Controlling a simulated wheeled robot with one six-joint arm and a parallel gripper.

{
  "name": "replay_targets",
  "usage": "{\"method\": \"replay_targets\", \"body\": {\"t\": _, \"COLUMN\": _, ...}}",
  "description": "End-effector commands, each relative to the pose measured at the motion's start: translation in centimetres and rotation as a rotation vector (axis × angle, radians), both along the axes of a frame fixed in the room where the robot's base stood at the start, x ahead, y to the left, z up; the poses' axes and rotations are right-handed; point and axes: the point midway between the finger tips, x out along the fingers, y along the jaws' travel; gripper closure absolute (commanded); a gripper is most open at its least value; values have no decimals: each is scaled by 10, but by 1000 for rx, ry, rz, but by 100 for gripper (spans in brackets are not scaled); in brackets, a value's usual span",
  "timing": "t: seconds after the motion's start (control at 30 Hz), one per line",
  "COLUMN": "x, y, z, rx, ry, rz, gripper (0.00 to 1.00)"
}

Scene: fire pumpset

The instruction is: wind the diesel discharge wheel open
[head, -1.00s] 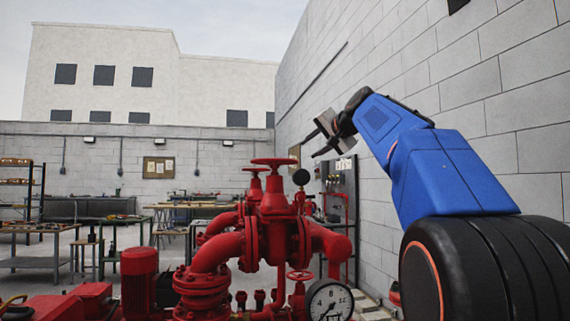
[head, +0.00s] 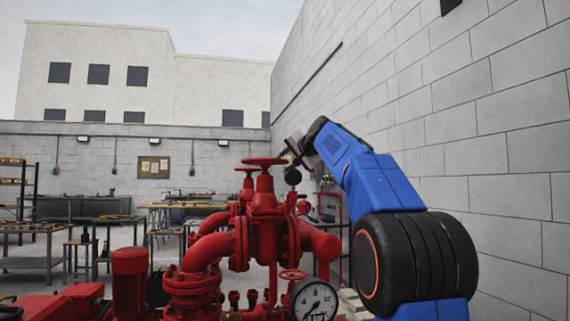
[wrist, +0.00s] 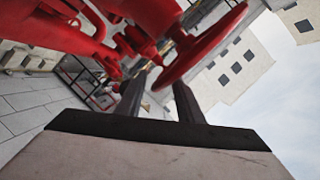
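Red valves stand in the middle of the head view. The nearer one carries a large red handwheel (head: 264,161) on top; a second red handwheel (head: 247,170) shows just behind it. I cannot tell from labels which is the diesel discharge wheel. My gripper (head: 288,153) is at the right side of the nearer wheel, partly hidden by my wrist. In the wrist view a red handwheel (wrist: 205,45) fills the upper middle, and my gripper (wrist: 158,80) has its two fingers spread apart with nothing clamped. The right finger is close to the rim; contact cannot be told.
A pressure gauge (head: 315,303) and a small red handwheel (head: 293,274) sit low in front. A red pipe elbow (head: 322,245) is below my arm. A block wall (head: 500,140) runs along the right. Workbenches (head: 85,207) stand at the back left.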

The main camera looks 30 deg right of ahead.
Motion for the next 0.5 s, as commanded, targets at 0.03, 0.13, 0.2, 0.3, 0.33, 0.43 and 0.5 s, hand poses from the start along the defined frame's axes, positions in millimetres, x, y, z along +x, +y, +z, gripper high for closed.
{"method": "replay_targets", "body": {"t": 0.03, "x": 3, "y": 0, "z": 0, "rx": 0, "ry": -1, "rz": 1, "gripper": 66}}
{"method": "replay_targets", "body": {"t": 0.13, "x": 6, "y": 0, "z": -1, "rx": -1, "ry": -1, "rz": 0, "gripper": 66}}
{"method": "replay_targets", "body": {"t": 0.2, "x": 7, "y": 0, "z": -1, "rx": -1, "ry": -1, "rz": 0, "gripper": 66}}
{"method": "replay_targets", "body": {"t": 0.3, "x": 7, "y": 0, "z": -1, "rx": 0, "ry": -1, "rz": 0, "gripper": 66}}
{"method": "replay_targets", "body": {"t": 0.33, "x": 7, "y": 0, "z": -1, "rx": 0, "ry": -1, "rz": 0, "gripper": 66}}
{"method": "replay_targets", "body": {"t": 0.43, "x": 6, "y": 0, "z": -1, "rx": 0, "ry": -1, "rz": 0, "gripper": 74}}
{"method": "replay_targets", "body": {"t": 0.5, "x": 6, "y": 0, "z": -1, "rx": 0, "ry": -1, "rz": 0, "gripper": 90}}
